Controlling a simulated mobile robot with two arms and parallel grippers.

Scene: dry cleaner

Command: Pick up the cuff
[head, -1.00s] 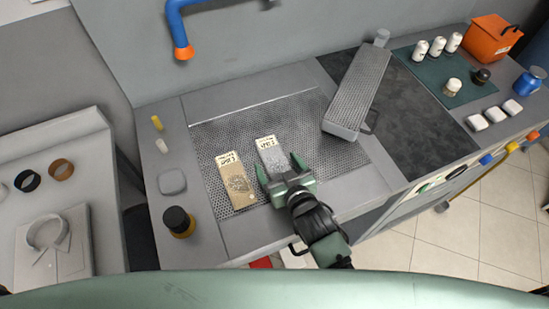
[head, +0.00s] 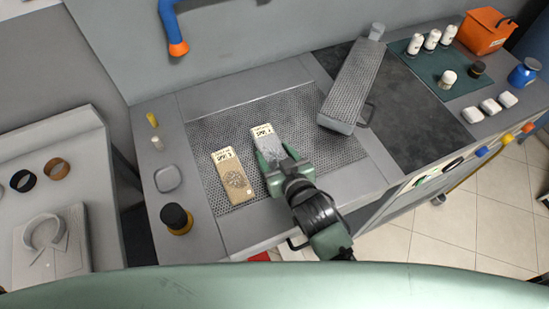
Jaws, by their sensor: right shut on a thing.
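Two flat cuffs with printed labels are at the perforated metal panel (head: 205,130). The tan cuff (head: 235,183) lies on the panel at the left, with a round patterned patch on it. The grey-white cuff (head: 265,138) is to its right. My right gripper (head: 275,163) is shut on the grey-white cuff, its fingers on either side of the lower part, which they partly hide. I cannot tell whether this cuff is clear of the panel. My left gripper is not in view.
A long perforated press arm (head: 355,85) stands right of the panel. A dark-topped jar (head: 176,219), a grey sponge-like block (head: 167,179) and small bottles (head: 157,143) are at the left. White blocks (head: 490,106) and an orange box (head: 485,33) are at the right. A collar (head: 46,233) lies on the left table.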

